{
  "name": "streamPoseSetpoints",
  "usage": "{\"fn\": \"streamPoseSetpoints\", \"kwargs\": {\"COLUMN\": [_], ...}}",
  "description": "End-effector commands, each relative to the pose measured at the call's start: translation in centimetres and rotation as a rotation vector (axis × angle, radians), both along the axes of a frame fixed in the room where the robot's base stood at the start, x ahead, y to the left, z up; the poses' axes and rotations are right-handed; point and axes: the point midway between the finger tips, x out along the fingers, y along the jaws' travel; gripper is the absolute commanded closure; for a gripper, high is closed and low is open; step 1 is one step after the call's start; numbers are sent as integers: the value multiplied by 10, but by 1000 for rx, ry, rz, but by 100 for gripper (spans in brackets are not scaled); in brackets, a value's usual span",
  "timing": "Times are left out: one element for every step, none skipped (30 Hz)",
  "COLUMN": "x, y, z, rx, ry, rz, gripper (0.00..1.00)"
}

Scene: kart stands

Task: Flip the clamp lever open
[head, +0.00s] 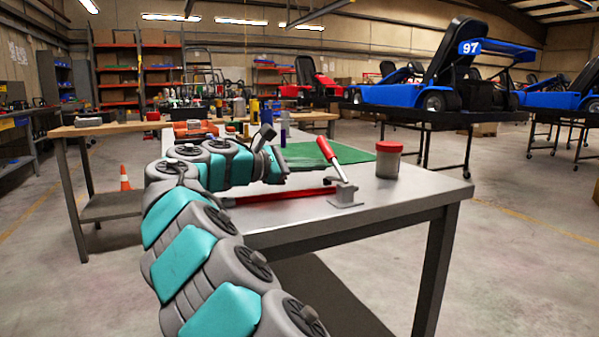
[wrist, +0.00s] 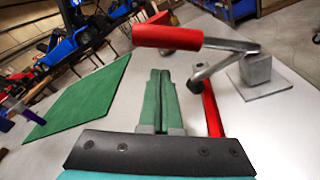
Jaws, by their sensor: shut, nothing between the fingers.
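The clamp lever has a red handle (head: 331,150) that slants up to the left from a grey clamp base (head: 346,194) on the metal table. In the wrist view the red handle (wrist: 167,37) lies across the top, just beyond the fingertips, and its metal arm runs right to the clamp block (wrist: 256,70). My gripper (head: 283,162) is left of the handle in the head view. In the wrist view its green fingers (wrist: 160,78) are together and hold nothing. I see no clear contact between fingertips and handle.
A red bar (head: 275,195) runs along the table to the clamp. A green mat (head: 310,155) lies behind, and a red-lidded jar (head: 389,162) stands right of the clamp. Tools and bins crowd the table's far end. Karts (head: 440,95) stand behind.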

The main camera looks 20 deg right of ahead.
Motion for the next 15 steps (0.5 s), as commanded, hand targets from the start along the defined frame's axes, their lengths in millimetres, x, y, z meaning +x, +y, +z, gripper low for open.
{"fn": "streamPoseSetpoints", "kwargs": {"x": [-4,-5,-7,-8,-9,-10,-11,-12,-12,-12,-13,-13,-13,-13,-13], "y": [2,3,3,4,4,5,5,5,6,6,6,6,6,6,6], "z": [6,9,12,14,16,18,19,20,21,21,21,21,21,21,21], "rx": [-1,0,0,0,0,1,1,1,1,1,1,1,1,1,1], "ry": [-3,-3,-2,-2,-2,-2,-2,-2,-2,-1,-1,-1,-1,-1,-1], "rz": [1,2,2,2,2,3,3,3,3,3,3,3,3,3,3], "gripper": [100,100,100,100,100,100,100,100,100,100,100,100,100,100,100]}}
